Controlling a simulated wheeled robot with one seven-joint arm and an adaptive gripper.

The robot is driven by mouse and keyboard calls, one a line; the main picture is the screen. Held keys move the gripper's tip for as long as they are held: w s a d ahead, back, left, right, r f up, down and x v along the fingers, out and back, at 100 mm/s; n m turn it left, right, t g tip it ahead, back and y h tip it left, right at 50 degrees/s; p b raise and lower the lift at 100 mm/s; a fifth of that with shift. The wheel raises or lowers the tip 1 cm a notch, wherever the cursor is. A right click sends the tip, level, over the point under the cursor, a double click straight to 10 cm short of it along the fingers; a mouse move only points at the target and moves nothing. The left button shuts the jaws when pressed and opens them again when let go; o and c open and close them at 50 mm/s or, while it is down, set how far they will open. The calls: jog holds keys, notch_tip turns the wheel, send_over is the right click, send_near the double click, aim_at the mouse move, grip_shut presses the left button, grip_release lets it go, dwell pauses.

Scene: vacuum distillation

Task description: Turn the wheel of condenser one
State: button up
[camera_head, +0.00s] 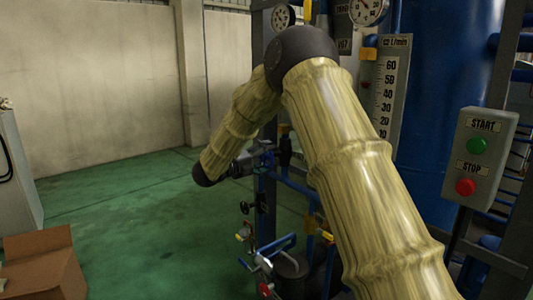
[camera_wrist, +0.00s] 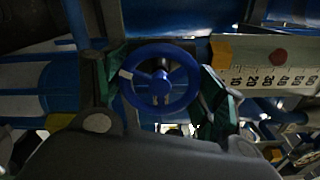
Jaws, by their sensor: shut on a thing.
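A blue hand wheel (camera_wrist: 160,97) with three spokes and a white mark at its upper left faces the wrist camera. My gripper (camera_wrist: 163,76) has one green-padded finger on the left of the rim and one on the right. The fingers are closed on the wheel from both sides. In the head view my gripper (camera_head: 264,160) is small and reaches the blue pipework beyond my arm. The wheel between its fingers is too small and covered to make out clearly there.
A flow scale (camera_head: 387,90) marked L/min stands right of my arm; it also shows in the wrist view (camera_wrist: 275,75). A START/STOP box (camera_head: 480,157) is at the right. Pipes and valves (camera_head: 262,262) stand below my gripper. A cardboard box (camera_head: 45,265) sits at lower left. Green floor (camera_head: 130,215) is clear.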

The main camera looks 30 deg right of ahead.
jog(key=shift+n+p, duration=0.65)
jog(key=shift+n, duration=0.55)
jog(key=o, duration=1)
jog(key=shift+a, duration=0.1)
jog(key=a, duration=0.8)
jog(key=s+a, duration=0.1)
jog(key=a, duration=0.2)
jog(key=shift+a, duration=0.4)
